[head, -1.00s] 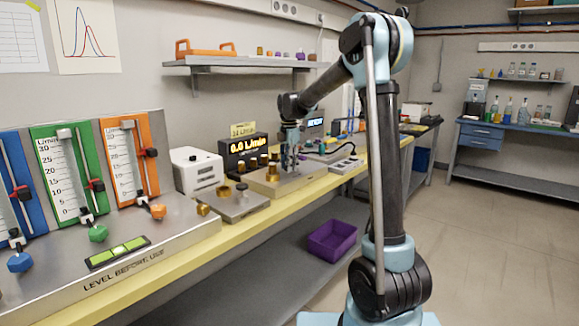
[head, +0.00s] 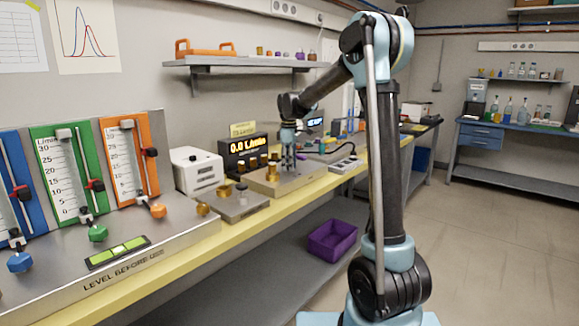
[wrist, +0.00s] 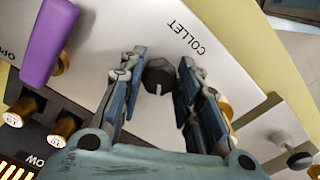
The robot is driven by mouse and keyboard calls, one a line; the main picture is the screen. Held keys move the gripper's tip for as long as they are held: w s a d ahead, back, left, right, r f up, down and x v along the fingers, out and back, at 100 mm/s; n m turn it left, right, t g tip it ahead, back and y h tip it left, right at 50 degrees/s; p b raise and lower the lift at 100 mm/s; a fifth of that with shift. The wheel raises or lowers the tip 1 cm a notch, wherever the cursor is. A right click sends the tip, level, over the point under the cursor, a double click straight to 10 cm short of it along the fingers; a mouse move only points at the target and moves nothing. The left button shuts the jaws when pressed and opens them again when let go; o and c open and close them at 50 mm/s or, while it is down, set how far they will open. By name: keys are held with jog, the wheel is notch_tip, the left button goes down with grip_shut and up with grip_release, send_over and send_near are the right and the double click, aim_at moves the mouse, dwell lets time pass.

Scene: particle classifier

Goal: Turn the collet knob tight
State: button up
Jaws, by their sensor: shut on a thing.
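The collet knob (wrist: 158,76) is a dark grey, faceted knob with a pale index mark, on a light panel beside the printed word COLLET (wrist: 187,38) in the wrist view. My gripper (wrist: 158,70) points down at the panel with a fingertip on each side of the knob, shut on it. In the head view my gripper (head: 288,168) is small and low over the metal block (head: 290,184) on the yellow bench; the knob cannot be made out there.
A purple lever-like part (wrist: 48,42) and brass fittings (wrist: 20,112) stand left of my fingers in the wrist view. A grey plate with a small knob (wrist: 299,160) is at lower right. The flow display (head: 245,150) reads 0.0 behind the block.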

jog(key=m, duration=0.6)
jog(key=shift+m, duration=0.3)
jog(key=m, duration=0.6)
jog(key=shift+a, duration=0.1)
jog(key=m, duration=0.5)
jog(key=shift+m, duration=0.3)
jog(key=m, duration=0.6)
jog(key=shift+a, duration=0.1)
jog(key=o, duration=1.1)
jog(key=shift+c, duration=0.2)
